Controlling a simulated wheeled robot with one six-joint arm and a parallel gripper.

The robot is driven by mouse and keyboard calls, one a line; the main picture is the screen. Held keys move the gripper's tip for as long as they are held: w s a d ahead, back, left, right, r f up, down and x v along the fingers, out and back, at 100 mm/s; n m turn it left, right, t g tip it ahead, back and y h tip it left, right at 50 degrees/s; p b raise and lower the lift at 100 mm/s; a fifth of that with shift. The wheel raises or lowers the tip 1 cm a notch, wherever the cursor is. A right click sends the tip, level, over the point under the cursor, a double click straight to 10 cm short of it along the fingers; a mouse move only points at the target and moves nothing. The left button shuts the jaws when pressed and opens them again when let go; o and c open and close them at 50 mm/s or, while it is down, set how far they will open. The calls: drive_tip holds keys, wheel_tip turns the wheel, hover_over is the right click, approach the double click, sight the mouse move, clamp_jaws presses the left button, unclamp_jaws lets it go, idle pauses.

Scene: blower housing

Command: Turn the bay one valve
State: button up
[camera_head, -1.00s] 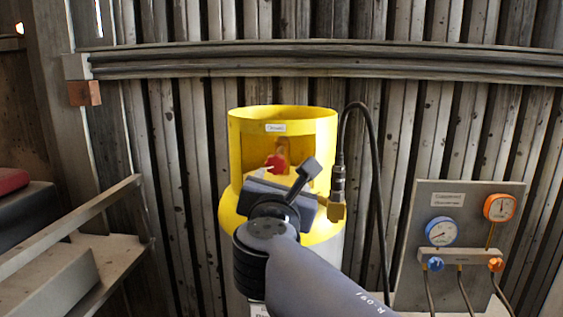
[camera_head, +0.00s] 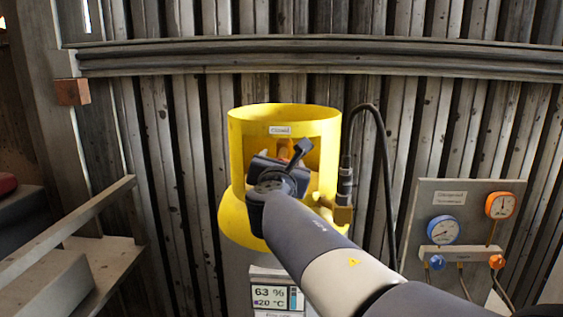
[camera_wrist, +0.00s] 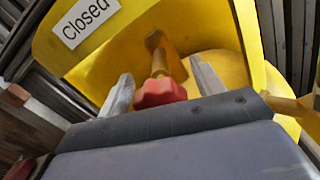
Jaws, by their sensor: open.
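A yellow gas cylinder (camera_head: 240,225) stands against the corrugated wall, with a collar around its top and a label that reads "Closed" in the wrist view (camera_wrist: 86,21). The red valve knob (camera_wrist: 160,93) sits on a brass stem inside the collar. In the wrist view my gripper (camera_wrist: 163,90) is open, with one finger on each side of the red knob. I cannot tell whether either finger touches it. In the head view my gripper (camera_head: 278,160) is in the collar opening and hides the red knob.
A brass fitting (camera_head: 342,214) with a black hose (camera_head: 385,180) stands at the cylinder's right. A gauge panel (camera_head: 460,197) with blue and orange gauges is further right. A display (camera_head: 278,296) below the cylinder reads 63 % and 20 °C. A metal railing (camera_head: 75,220) is at left.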

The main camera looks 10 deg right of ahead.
drive_tip(key=c, duration=1)
drive_tip(key=shift+o, duration=0.2)
